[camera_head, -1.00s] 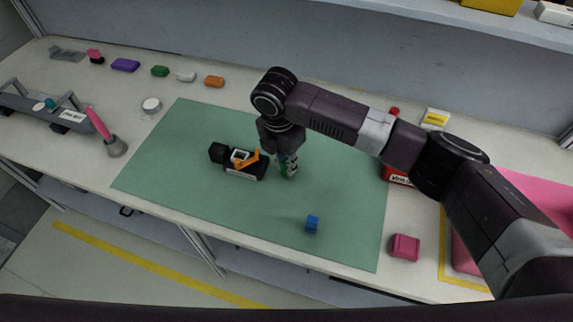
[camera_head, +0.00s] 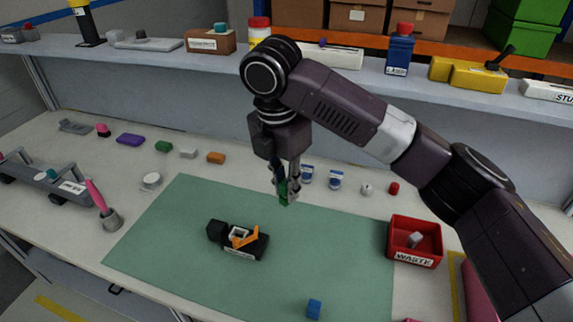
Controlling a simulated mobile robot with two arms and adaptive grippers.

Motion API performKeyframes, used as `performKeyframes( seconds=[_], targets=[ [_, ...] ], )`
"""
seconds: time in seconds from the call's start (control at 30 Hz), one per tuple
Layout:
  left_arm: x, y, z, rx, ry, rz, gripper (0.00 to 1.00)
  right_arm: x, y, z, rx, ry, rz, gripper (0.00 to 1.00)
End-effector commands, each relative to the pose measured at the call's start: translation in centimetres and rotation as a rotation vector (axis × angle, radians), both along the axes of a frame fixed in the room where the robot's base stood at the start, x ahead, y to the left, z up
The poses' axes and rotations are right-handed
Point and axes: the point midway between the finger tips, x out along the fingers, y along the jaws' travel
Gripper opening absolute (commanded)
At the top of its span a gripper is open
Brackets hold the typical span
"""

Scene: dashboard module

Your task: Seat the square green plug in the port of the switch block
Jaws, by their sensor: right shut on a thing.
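The switch block (camera_head: 216,231) is a black module with a pale label, a white square port (camera_head: 238,232) and an orange lever (camera_head: 246,238). It lies on the green mat (camera_head: 330,260) left of centre. My right gripper (camera_head: 286,197) points down and is shut on the green plug (camera_head: 283,189). The fingers cover most of the plug. The plug is held above the mat, up and to the right of the switch block, apart from it. My left gripper is not in view.
A blue cube (camera_head: 314,309) lies at the mat's front. A red waste bin (camera_head: 415,243) stands right of the mat. Small blocks, white-and-blue containers (camera_head: 335,180) and a pink-handled brush (camera_head: 104,209) lie around the mat. A loaded shelf (camera_head: 200,58) runs behind.

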Motion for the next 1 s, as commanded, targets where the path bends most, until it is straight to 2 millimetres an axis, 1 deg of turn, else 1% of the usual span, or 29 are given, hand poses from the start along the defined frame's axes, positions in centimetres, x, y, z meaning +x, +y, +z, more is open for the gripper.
performKeyframes(
  seconds=[0.2, 0.27, 0.37, 0.67, 0.87, 1.0],
  targets=[
    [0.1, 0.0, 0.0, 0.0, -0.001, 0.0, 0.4, 0.0, -0.5, 0.2, -0.001, 0.0, -0.043, 0.0],
    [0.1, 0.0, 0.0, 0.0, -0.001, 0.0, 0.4, -0.1, -1.0, 0.0, 0.0, 0.0, -0.095, 0.0],
    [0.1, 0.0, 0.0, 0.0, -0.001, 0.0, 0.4, -0.4, -2.2, -0.5, -0.001, 0.0, -0.227, 0.0],
    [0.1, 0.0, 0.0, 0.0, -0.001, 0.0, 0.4, -2.3, -6.9, -2.3, -0.001, 0.0, -0.764, 0.0],
    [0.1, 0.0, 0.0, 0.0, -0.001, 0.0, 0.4, -4.4, -9.8, -3.6, -0.003, 0.001, -1.122, 0.0],
    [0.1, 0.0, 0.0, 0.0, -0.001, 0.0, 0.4, -6.1, -11.8, -4.4, -0.002, 0.001, -1.371, 0.0]
  ],
)
